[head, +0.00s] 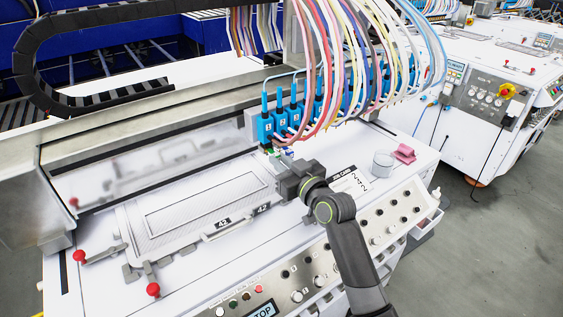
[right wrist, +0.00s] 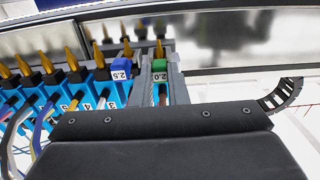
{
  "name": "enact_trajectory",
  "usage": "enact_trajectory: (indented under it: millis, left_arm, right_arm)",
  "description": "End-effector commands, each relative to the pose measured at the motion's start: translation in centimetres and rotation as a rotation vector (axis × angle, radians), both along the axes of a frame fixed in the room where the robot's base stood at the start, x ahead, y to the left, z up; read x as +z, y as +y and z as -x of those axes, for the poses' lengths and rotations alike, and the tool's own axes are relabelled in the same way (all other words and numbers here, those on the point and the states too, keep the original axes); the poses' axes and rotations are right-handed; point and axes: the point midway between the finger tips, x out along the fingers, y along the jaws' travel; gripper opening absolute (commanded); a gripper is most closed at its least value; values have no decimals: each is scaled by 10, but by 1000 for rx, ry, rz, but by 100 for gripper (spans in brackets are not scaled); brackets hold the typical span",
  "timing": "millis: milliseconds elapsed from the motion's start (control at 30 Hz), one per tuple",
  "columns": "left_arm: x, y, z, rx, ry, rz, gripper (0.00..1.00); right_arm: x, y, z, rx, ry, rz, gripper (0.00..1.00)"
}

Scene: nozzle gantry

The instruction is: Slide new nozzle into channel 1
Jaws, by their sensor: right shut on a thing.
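My right gripper (head: 279,156) is just below and in front of the blue channel block marked 1 (head: 266,128), at the left end of the row. In the right wrist view its two fingers (right wrist: 161,85) are shut on a green nozzle marked 2.0 (right wrist: 159,75), with a brass-coloured tip. The green nozzle shows only as a small patch in the head view. A blue nozzle marked 2.5 (right wrist: 121,70) is just left of the fingers in the right wrist view. I cannot tell whether the green nozzle is seated in channel 1. My left gripper is not in view.
More numbered blue channel blocks (head: 295,112) with coloured hoses (head: 320,50) stand to the right, close to my gripper. A white cup (head: 383,163) and a pink block (head: 404,153) sit on the machine top. Red-knobbed levers (head: 153,289) are at the front left.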

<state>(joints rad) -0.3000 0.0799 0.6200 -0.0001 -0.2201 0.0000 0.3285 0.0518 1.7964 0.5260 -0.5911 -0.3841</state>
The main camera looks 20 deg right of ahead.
Motion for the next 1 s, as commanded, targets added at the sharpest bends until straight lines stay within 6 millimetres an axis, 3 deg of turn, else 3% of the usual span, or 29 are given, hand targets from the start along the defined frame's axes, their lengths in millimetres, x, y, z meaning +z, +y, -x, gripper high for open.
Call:
enact_trajectory:
  millis: [767,800,1000]
  left_arm:
    - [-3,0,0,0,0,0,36]
    - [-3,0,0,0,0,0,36]
    - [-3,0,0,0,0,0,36]
  right_arm:
    - [-4,0,0,0,0,0,0]
    - [-4,0,0,0,0,0,15]
    - [-4,0,0,0,0,0,39]
